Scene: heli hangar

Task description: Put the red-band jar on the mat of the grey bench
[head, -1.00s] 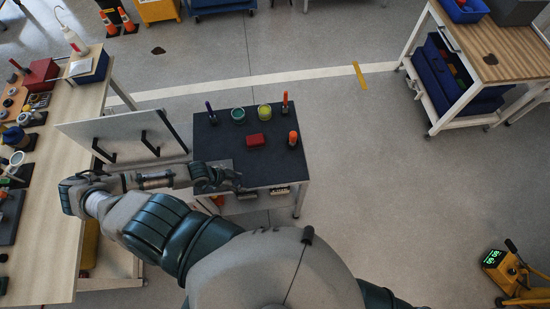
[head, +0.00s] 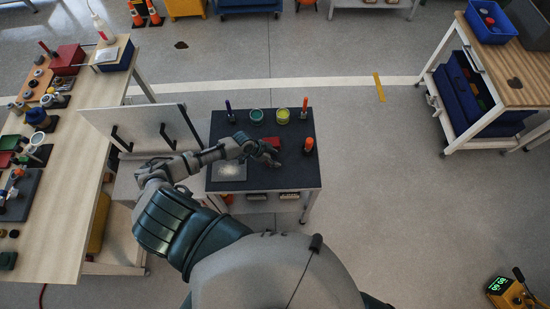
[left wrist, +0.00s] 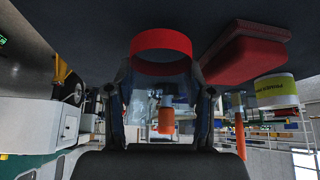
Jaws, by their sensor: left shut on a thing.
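The red-band jar (left wrist: 160,50) is clear with a wide red band and shows upside down in the left wrist view, between the fingers of my left gripper (left wrist: 160,115). The gripper is shut on it. In the head view my left gripper (head: 268,153) is over the dark top of the small bench (head: 285,179); the jar is hidden there. I cannot tell whether the jar touches the top. My right gripper is out of view.
A red box (head: 271,141) lies just beyond my gripper. A green jar (head: 256,116), a yellow jar (head: 283,116), an orange-topped bottle (head: 308,145) and upright tools stand on the top. A pale panel (head: 140,122) stands to the left. The bench's near right is clear.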

